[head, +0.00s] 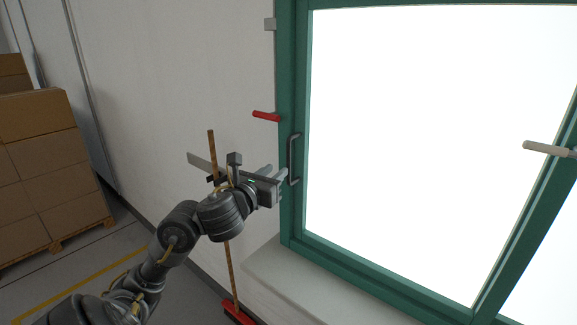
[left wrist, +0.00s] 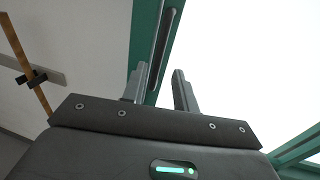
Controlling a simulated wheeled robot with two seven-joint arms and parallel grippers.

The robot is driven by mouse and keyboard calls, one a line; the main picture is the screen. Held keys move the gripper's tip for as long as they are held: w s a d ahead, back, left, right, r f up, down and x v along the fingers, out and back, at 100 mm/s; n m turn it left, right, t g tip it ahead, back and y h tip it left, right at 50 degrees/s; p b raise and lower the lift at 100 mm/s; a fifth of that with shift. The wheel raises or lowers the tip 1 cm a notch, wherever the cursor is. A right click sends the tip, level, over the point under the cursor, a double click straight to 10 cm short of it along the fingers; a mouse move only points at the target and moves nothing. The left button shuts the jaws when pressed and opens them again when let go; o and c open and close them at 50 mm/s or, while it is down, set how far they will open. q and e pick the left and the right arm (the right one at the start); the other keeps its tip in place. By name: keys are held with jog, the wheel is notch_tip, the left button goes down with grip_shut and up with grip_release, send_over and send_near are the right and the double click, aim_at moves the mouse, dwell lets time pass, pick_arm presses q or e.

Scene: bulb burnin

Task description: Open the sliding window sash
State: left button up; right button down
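The window sash (head: 370,275) has a green frame around a bright white pane. A dark grey vertical bar handle (head: 293,158) is on its left stile; the handle also shows in the left wrist view (left wrist: 165,45). My left gripper (head: 284,178) is at the lower part of the handle. In the left wrist view its two fingers (left wrist: 158,88) stand apart, with the handle seen in the gap between them. I cannot tell whether they touch it. A red lever (head: 266,116) sticks out at the left of the frame, above the handle. My right gripper is not in view.
A cream-coloured handle (head: 548,149) is at the right side of the window. A pale sill (head: 280,270) runs below the frame. A broom with a red head (head: 237,316) leans at the wall behind my left arm. Stacked cartons (head: 40,160) stand at the far left.

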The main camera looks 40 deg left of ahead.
aim_at(288, 161)
pick_arm(q)
jog(key=x, duration=0.8)
jog(key=shift+w+a+b, duration=0.1)
jog(key=shift+w+b, duration=0.2)
jog(key=shift+c, duration=0.4)
grip_shut()
